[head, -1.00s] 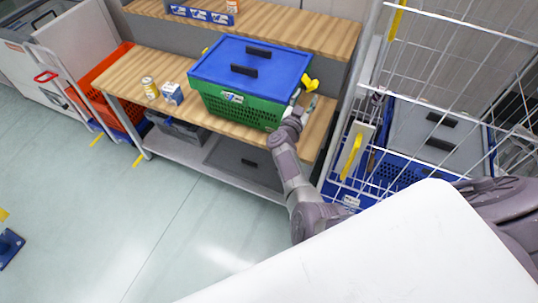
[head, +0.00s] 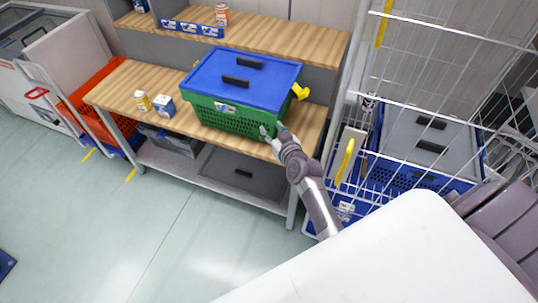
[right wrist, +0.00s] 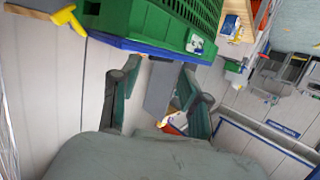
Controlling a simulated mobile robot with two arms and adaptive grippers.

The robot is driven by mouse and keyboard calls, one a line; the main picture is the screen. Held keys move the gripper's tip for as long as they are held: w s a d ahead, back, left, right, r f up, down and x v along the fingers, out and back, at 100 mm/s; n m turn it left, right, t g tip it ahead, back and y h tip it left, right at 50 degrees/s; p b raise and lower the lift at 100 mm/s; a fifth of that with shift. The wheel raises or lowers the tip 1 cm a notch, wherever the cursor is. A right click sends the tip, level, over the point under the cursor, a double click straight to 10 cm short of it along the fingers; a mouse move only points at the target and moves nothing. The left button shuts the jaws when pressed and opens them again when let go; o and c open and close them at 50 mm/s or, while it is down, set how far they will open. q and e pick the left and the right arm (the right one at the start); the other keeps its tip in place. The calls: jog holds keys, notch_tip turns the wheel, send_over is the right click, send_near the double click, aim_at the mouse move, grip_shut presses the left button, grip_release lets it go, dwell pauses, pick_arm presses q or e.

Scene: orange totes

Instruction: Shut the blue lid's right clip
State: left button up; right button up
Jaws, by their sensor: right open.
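The blue lid (head: 262,87) lies on the green crate (head: 222,117) on the wooden bench. The yellow right clip (head: 300,91) sticks outward from the lid's right side, swung away from the crate wall. In the right wrist view the clip (right wrist: 66,19) shows at the top left, beside the green crate (right wrist: 165,20) and the blue lid's edge (right wrist: 135,46). My right gripper (head: 271,132) is in front of the crate's front right corner, below the clip and apart from it. Its fingers (right wrist: 158,98) are open and empty. My left gripper is out of view.
A can (head: 142,101) and a small blue-and-white carton (head: 164,106) stand on the bench left of the crate. A white wire cage (head: 430,95) rises close on the right. A wooden shelf (head: 270,38) runs behind the crate.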

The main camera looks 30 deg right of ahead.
jog(key=s+a+f+n+g+y, duration=0.2)
jog(key=s+a, duration=0.2)
jog(key=s, duration=0.2)
jog(key=shift+s+a+f+g, duration=0.15)
jog(key=shift+a+f+g, duration=0.15)
jog(key=shift+g, duration=0.1)
